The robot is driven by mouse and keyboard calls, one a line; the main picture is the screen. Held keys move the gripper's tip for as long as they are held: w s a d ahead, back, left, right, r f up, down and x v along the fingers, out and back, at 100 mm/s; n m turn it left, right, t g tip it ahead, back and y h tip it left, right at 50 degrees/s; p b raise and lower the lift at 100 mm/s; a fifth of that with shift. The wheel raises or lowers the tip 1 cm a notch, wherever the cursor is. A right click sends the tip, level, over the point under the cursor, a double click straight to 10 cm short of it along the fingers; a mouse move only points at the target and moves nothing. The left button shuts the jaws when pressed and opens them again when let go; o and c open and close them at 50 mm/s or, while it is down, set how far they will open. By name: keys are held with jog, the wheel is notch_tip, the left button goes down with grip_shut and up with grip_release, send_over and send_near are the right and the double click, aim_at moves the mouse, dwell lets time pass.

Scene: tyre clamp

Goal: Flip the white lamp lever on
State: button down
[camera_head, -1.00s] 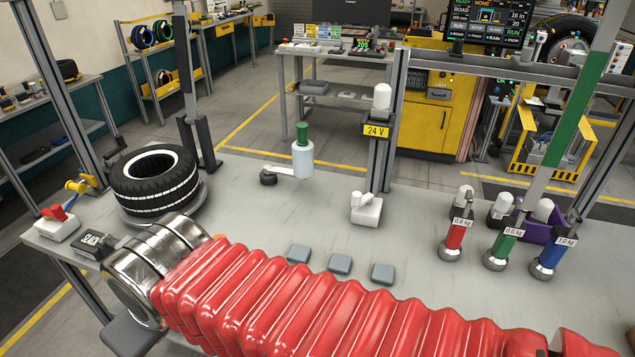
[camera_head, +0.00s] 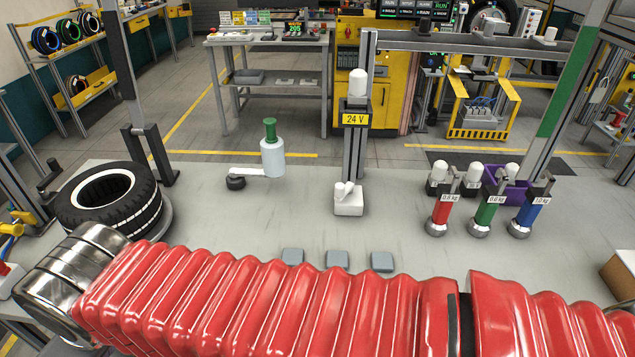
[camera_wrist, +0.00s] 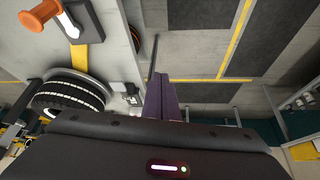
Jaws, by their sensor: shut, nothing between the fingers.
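The white lamp lever (camera_head: 345,188) sits on a small white box (camera_head: 349,206) at the foot of the post, in the middle of the bench in the head view. I cannot tell whether the lamp is lit. My gripper (camera_wrist: 160,95) shows in the wrist view as dark purple fingers, shut and empty. The fingers appear off the bench edge, over the floor. The white lever is not in the wrist view, and my gripper is not visible in the head view.
My red-sleeved arm crosses the near bench. A tyre (camera_head: 146,217) lies at the left. A green-topped bottle (camera_head: 272,158) and three coloured weighted handles (camera_head: 487,211) flank the post. Grey pads (camera_head: 337,259) lie before the box. An orange-knobbed lever (camera_wrist: 40,15) shows in the wrist view.

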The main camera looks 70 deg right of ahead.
jog(key=w+d+r+m+g+h, duration=0.1)
jog(key=w+d+m+g+h, duration=0.3)
jog(key=d, duration=0.9)
jog(key=s+d+r+m+g, duration=0.1)
jog(key=d+m, duration=0.6)
jog(key=d, duration=0.7)
jog(key=s+d+f+m+g, duration=0.1)
jog(key=s+d+m+g, duration=0.2)
jog(key=d, duration=0.9)
jog(key=s+d+f+m+g, duration=0.1)
jog(key=s+d+m+g, duration=0.2)
jog(key=s+d+m, duration=0.2)
jog(key=s+d, duration=0.3)
jog(key=d, duration=0.4)
jog(key=shift+s+f+m+g, duration=0.25)
jog(key=shift+s+m+g, duration=0.05)
jog(key=shift+m, duration=0.1)
